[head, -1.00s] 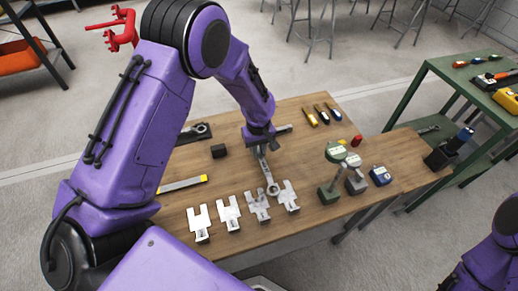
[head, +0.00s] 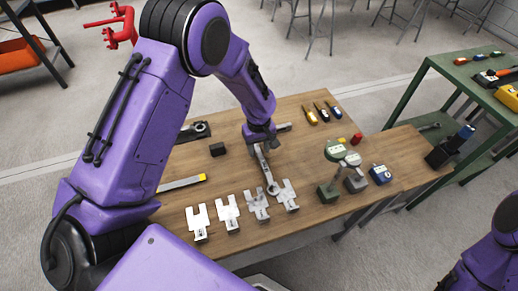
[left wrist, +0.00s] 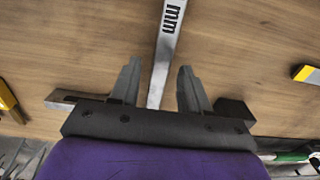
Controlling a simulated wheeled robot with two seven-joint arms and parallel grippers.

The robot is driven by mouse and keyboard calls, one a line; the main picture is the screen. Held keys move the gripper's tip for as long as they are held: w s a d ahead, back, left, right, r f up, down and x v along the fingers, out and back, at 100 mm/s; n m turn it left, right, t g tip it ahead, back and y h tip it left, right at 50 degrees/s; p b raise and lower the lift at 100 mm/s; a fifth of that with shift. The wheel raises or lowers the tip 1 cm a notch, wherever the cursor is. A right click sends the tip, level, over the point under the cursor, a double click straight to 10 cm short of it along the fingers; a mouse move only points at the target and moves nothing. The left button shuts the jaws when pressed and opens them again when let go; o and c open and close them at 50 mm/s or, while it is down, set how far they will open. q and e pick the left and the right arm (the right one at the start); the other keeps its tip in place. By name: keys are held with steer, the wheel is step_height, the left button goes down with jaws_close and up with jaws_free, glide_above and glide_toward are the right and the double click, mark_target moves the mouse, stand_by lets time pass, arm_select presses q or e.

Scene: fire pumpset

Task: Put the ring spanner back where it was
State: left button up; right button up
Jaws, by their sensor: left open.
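The ring spanner (head: 264,170) is a silver bar with its ring end toward the pale forked blocks on the wooden table. In the left wrist view its shaft (left wrist: 166,50), marked "mm", runs between the fingers. My left gripper (head: 262,148) is above the shaft's far part. In the left wrist view the left gripper (left wrist: 158,85) is open, one finger on each side of the shaft, with gaps on both sides. The spanner's far end is hidden by the gripper. My right gripper is outside the view.
Several pale forked blocks (head: 228,212) line the table's near edge. A black block (head: 217,149) and a yellow-ended ruler (head: 182,183) lie left of the gripper. Several screwdrivers (head: 322,112) lie behind right.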

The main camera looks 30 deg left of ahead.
mark_target(259, 151)
arm_select(q)
step_height(259, 151, up, 12)
steer(key=shift+w, duration=0.1)
